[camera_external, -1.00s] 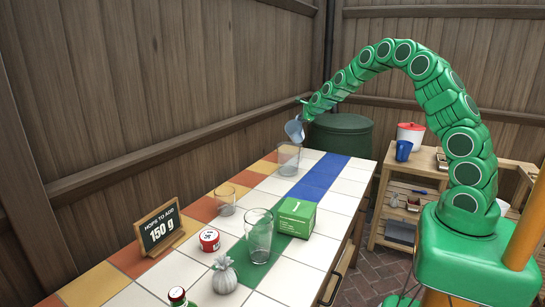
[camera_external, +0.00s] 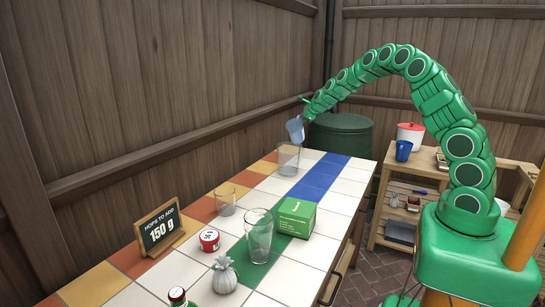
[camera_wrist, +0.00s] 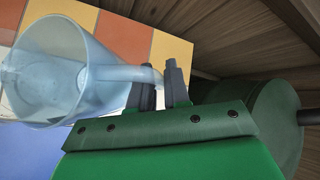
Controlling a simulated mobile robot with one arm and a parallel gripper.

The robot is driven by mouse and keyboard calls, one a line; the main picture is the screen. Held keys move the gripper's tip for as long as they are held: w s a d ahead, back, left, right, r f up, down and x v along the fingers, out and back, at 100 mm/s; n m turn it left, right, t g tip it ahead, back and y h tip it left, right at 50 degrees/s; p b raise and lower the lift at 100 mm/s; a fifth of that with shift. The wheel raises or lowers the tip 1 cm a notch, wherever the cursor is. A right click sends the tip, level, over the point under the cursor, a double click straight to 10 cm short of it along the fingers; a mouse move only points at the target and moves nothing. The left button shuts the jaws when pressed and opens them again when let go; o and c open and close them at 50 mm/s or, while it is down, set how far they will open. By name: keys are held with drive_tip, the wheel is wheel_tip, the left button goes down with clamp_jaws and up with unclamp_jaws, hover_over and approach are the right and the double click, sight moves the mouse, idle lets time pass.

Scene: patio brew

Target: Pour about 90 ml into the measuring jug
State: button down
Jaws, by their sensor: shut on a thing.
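My gripper (camera_external: 306,116) is above the far end of the tiled table. In the wrist view, its fingers (camera_wrist: 163,88) are shut on the handle of a translucent pale-blue jug (camera_wrist: 62,70). In the external view, the held jug (camera_external: 296,130) hangs close above a clear, wide glass vessel (camera_external: 288,160) and looks slightly tilted. The glass vessel stands upright on the table and may be the measuring jug; its markings are too small to read. No stream is visible between the two, and I cannot tell how much liquid is in either.
A green barrel (camera_external: 340,135) stands beyond.

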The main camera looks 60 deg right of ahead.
drive_tip(key=shift+w+d+f+m+y, duration=0.15)
drive_tip(key=shift+d+f+m+y, duration=0.15)
drive_tip(key=shift+d+f+y, duration=0.45)
drive_tip(key=d+f+m+y+b, duration=0.2)
drive_tip(key=d+f+y, duration=0.2)
drive_tip(key=f, duration=0.6)
drive_tip(key=shift+f+g, duration=0.2)
drive_tip(key=shift+g, duration=0.1)
idle(0.7)
drive_tip(key=shift+d, duration=0.1)
